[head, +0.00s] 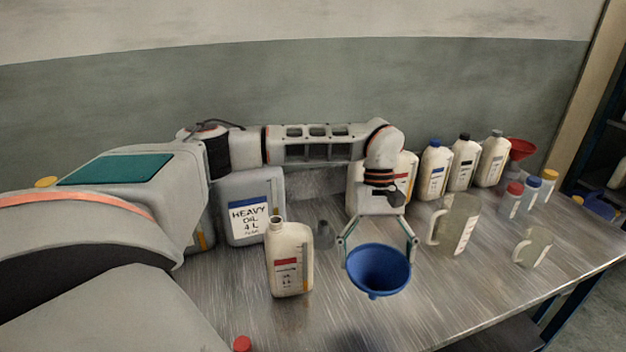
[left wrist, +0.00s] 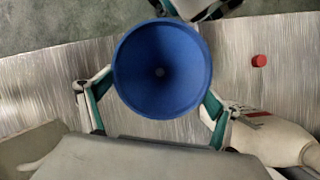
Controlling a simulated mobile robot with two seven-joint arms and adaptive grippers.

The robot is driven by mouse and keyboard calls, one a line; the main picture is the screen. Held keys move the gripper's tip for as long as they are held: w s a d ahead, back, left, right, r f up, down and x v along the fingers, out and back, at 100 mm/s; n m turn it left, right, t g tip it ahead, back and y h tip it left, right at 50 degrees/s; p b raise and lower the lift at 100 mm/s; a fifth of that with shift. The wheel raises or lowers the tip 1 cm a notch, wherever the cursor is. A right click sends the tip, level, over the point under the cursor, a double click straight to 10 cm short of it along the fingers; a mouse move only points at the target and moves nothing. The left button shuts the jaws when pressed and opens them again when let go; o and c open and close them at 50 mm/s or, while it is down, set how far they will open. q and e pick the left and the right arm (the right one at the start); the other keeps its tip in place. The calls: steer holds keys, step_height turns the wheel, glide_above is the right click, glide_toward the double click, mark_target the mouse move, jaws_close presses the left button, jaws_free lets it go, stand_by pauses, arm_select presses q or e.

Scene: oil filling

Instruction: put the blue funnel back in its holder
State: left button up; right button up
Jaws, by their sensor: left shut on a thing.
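The blue funnel (head: 378,270) is held above the table, its wide mouth up and its spout down. My left gripper (head: 379,243) is shut on it, one finger on each side of the rim. In the left wrist view the round blue funnel (left wrist: 161,70) sits between the fingers of the same gripper (left wrist: 156,97), and its dark outlet hole shows in the middle. I cannot make out the blue funnel's holder for certain. A small dark grey object (head: 323,235) stands left of the gripper; I cannot tell what it is.
An open oil bottle (head: 290,262) stands left of the funnel, with a red cap (head: 242,344) nearer the front. A heavy oil can (head: 250,207) stands behind. Measuring jugs (head: 457,222), several bottles and a red funnel (head: 520,148) stand to the right. The front right table is clear.

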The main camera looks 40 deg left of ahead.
arm_select(q)
steer(key=w+a+n+t+y, duration=0.1)
steer(key=w+a+n+t, duration=0.2)
steer(key=a+n, duration=0.8)
steer(key=w+a+r+n+t+y+p, duration=0.1)
steer(key=w+a+n+t, duration=0.3)
steer(key=a+n, duration=0.8)
steer(key=shift+w+a+r+t, duration=0.2)
steer(key=shift+a+t, duration=0.1)
steer(key=shift+a, duration=0.7)
arm_select(e)
steer(key=shift+r, duration=0.7)
steer(key=shift+d+f, duration=0.1)
steer(key=shift+d, duration=0.05)
arm_select(q)
steer(key=shift+f, duration=0.15)
arm_select(e)
steer(key=shift+d, duration=0.15)
